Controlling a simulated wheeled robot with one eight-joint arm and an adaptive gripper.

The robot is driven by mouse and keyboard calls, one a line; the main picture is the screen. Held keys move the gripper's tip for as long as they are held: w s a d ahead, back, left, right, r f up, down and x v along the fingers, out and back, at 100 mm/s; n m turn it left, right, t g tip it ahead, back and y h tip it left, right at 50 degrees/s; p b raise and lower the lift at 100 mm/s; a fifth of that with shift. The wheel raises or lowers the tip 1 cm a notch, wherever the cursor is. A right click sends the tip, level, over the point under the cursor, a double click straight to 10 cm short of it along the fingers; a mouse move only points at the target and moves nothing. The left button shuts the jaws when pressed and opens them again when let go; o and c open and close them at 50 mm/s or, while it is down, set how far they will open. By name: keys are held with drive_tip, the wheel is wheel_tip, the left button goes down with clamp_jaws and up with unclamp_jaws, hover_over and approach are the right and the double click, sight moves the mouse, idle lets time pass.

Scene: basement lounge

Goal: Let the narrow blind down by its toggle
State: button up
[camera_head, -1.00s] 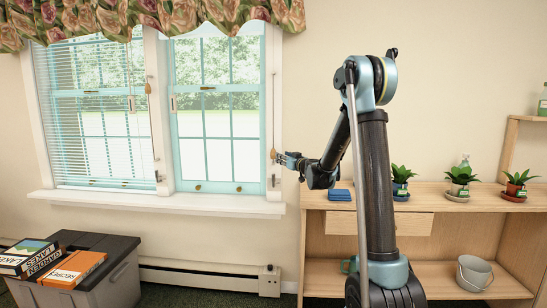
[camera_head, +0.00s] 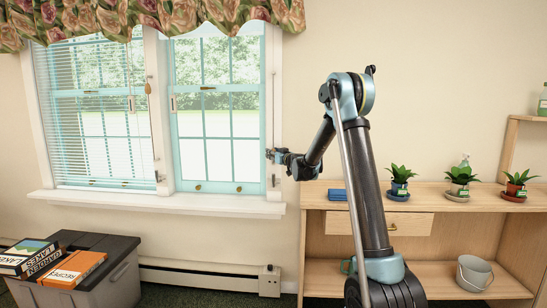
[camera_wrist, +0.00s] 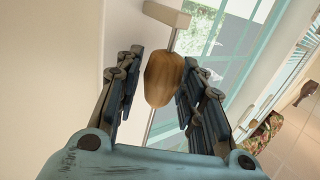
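The wooden toggle (camera_wrist: 163,80) hangs on a thin cord at the right side of the narrow window (camera_head: 218,120). In the wrist view it sits between the two fingers of my gripper (camera_wrist: 160,76), with small gaps seeming to show on both sides. The fingers are apart, one on each side of it. In the head view my gripper (camera_head: 271,155) is at the window's right frame and the toggle is hidden there. No slats cover the narrow window's glass; its blind is not seen below the floral valance (camera_head: 190,14).
The wider window at left has a lowered slatted blind (camera_head: 100,120) and its own toggle (camera_head: 148,88). A white sill (camera_head: 160,203) runs below. A wooden shelf unit (camera_head: 330,225) with potted plants stands at right. A grey bin (camera_head: 115,275) with books is at left.

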clamp_jaws()
wheel_tip(320, 180, up, 35)
drive_tip(key=shift+f, duration=0.15)
drive_tip(key=shift+w+r, duration=0.1)
drive_tip(key=shift+r, duration=0.2)
unclamp_jaws()
drive_tip(key=shift+d+r, duration=0.1)
drive_tip(key=shift+r, duration=0.05)
